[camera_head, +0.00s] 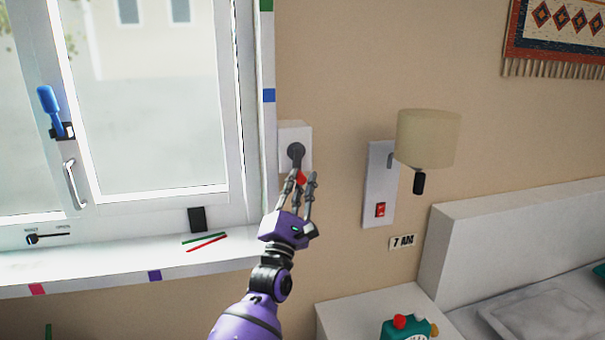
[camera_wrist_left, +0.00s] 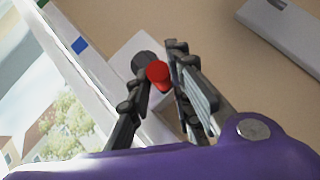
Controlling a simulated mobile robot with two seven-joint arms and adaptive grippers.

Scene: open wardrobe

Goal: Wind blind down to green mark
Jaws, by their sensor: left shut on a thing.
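A white winder box (camera_head: 292,135) with a dark round hub (camera_head: 296,151) and a red knob (camera_head: 301,179) is on the wall right of the window. My left gripper (camera_head: 303,178) is shut on the red knob, just below the hub. In the left wrist view the knob (camera_wrist_left: 158,75) lies between the fingers. A green mark (camera_head: 266,5) is at the top of the window's right frame edge, with a blue mark (camera_head: 269,95) lower down. I cannot make out the blind in these views. My right gripper is not in view.
A wall plate with a red switch (camera_head: 380,209) and a lamp (camera_head: 428,137) are right of the winder. A sill (camera_head: 120,270) with two pencils and a black block (camera_head: 197,219) lies left of my arm. A bedside table (camera_head: 350,312) is below right.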

